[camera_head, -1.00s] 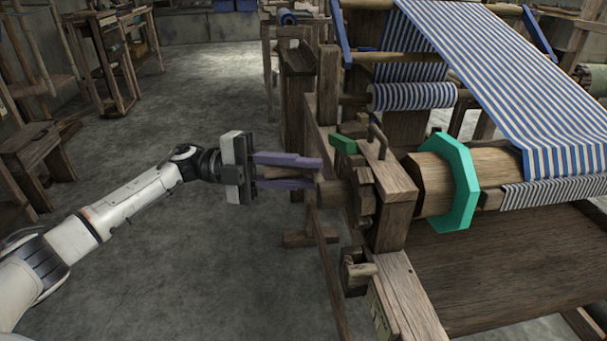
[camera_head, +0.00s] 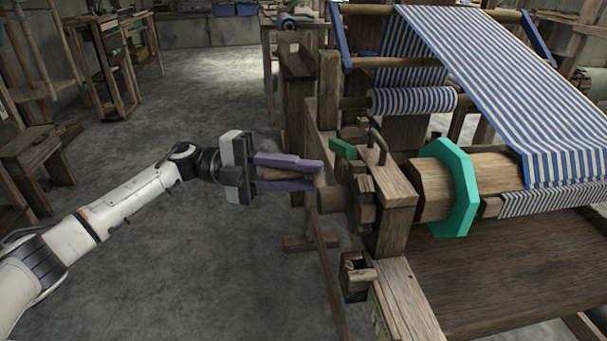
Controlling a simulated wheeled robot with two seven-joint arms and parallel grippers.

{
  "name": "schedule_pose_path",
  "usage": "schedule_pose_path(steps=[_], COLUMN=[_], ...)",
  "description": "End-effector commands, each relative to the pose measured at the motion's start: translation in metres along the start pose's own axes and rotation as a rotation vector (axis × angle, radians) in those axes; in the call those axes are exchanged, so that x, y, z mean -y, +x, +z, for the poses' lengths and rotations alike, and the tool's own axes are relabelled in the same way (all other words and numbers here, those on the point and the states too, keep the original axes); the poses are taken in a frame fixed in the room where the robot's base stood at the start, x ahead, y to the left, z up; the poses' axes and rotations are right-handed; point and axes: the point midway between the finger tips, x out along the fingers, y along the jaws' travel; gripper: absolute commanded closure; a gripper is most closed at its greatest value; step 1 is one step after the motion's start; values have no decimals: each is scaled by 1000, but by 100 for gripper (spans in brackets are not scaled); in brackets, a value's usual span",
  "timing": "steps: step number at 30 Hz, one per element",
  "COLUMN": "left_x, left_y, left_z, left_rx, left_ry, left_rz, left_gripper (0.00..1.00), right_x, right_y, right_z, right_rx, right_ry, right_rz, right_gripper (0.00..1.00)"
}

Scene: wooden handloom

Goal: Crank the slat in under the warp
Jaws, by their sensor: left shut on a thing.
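My left gripper (camera_head: 318,175) comes in from the left with purple fingers. It is shut on a wooden crank handle (camera_head: 280,174) at the outer end of the loom's roller shaft (camera_head: 334,198). The wooden roller (camera_head: 434,184) lies beyond the upright post and carries a turquoise octagonal disc (camera_head: 464,186). The blue-and-white striped warp (camera_head: 500,90) slopes down to the roller. A narrow slat (camera_head: 491,206) shows its wooden end just right of the disc. Striped cloth covers the rest of it, below the warp's lower edge. My right gripper is not in view.
A green pawl-like piece (camera_head: 343,149) and a dark metal hook (camera_head: 377,145) sit on top of the loom post (camera_head: 397,210). A wide wooden board (camera_head: 500,270) lies below the roller. The grey floor (camera_head: 190,250) left of the loom is clear around my arm.

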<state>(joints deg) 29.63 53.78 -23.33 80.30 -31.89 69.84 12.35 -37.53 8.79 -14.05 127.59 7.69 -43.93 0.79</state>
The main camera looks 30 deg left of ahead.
Motion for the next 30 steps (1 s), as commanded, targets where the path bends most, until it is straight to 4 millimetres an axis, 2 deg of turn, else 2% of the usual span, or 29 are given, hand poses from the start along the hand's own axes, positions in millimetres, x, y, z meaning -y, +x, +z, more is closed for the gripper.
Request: schedule_pose_path(steps=[1, 15, 16, 18, 19, 30], left_x=[15, 15, 15, 15, 14, 10], left_y=[-2, -1, -1, -1, -1, -3], left_z=[2, 2, 2, 2, 2, 1], left_rx=[8, 7, 7, 6, 6, 4], left_ry=[10, 10, 10, 9, 9, 7], left_rz=[-25, -25, -25, -25, -25, -19], left_gripper=[100, 100, 76, 64, 61, 61], right_x=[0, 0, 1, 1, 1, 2], right_y=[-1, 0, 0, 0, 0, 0], right_z=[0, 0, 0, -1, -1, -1], right_rx=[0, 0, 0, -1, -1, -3], right_ry=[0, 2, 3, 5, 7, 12], right_rz=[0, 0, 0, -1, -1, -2], right_gripper=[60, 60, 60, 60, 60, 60])
